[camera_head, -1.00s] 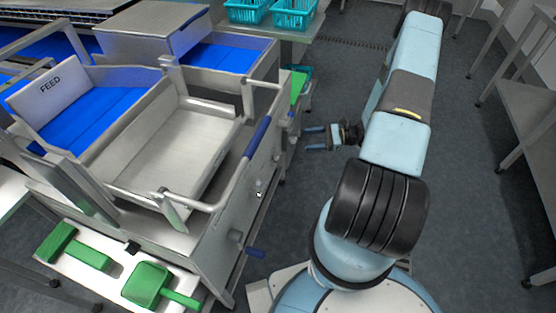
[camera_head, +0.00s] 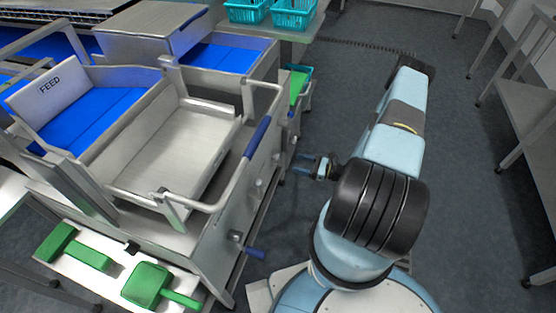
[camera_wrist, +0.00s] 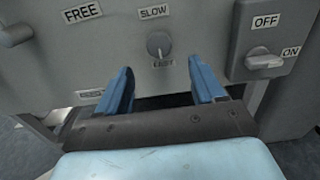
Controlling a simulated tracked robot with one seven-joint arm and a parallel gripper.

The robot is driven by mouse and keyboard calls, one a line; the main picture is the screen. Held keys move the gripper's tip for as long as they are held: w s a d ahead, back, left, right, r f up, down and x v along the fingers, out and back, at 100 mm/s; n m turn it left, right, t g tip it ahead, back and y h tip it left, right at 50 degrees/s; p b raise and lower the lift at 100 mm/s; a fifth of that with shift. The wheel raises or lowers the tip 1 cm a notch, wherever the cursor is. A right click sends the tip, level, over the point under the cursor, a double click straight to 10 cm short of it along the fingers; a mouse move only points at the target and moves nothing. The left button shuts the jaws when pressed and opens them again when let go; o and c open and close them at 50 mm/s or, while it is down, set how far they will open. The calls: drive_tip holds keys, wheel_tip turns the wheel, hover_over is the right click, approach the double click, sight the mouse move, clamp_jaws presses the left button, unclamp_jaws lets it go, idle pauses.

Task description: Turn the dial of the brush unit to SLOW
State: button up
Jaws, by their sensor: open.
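The dial (camera_wrist: 160,45) is a small round grey knob on the grey front panel (camera_wrist: 200,20) of the unit. A pale mark shows on the dial's lower part, pointing towards the lower label. My gripper (camera_wrist: 160,66) is open and empty, its two blue fingers apart below the dial on either side of it, not gripping it. In the head view my gripper (camera_head: 299,164) is beside the right side of the machine; which small knob there is the dial is unclear.
A switch (camera_wrist: 263,61) with OFF and ON labels is right of the dial. A grey knob (camera_wrist: 14,34) is at left beside a FREE label. In the head view, a blue-handled bar (camera_head: 257,137) runs along the tray. Open floor (camera_head: 470,220) lies to the right.

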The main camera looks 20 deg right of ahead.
sight(276, 158)
drive_tip(key=x, duration=0.9)
drive_tip(key=shift+a, duration=0.1)
drive_tip(key=shift+c, duration=0.2)
